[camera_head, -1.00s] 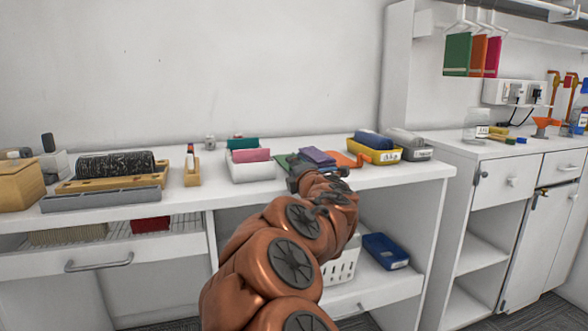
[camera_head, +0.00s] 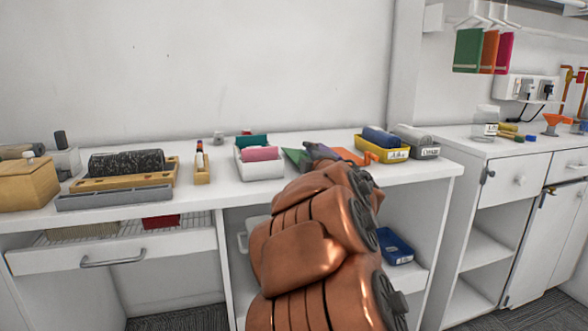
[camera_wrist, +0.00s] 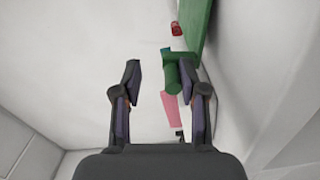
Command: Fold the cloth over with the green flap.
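A green piece (camera_head: 293,156) lies on the white counter beside my gripper in the head view. My gripper (camera_head: 318,151) is low at the counter there, mostly behind my arm. In the wrist view my gripper (camera_wrist: 158,68) has its two fingers wide apart. A green rolled or curled shape (camera_wrist: 172,76) lies against the inner side of the right finger, and a long green strip (camera_wrist: 195,28) runs up beyond it. The left finger is clear of it. An orange cloth-like piece (camera_head: 357,156) lies to the right of my gripper. The purple piece is hidden from the head view.
A white bin (camera_head: 262,171) with pink and teal items stands left of my gripper. A yellow bin (camera_head: 388,154) with a blue roll and a grey bin (camera_head: 424,150) stand right. A black roller (camera_head: 126,162) sits on a wooden rack farther left.

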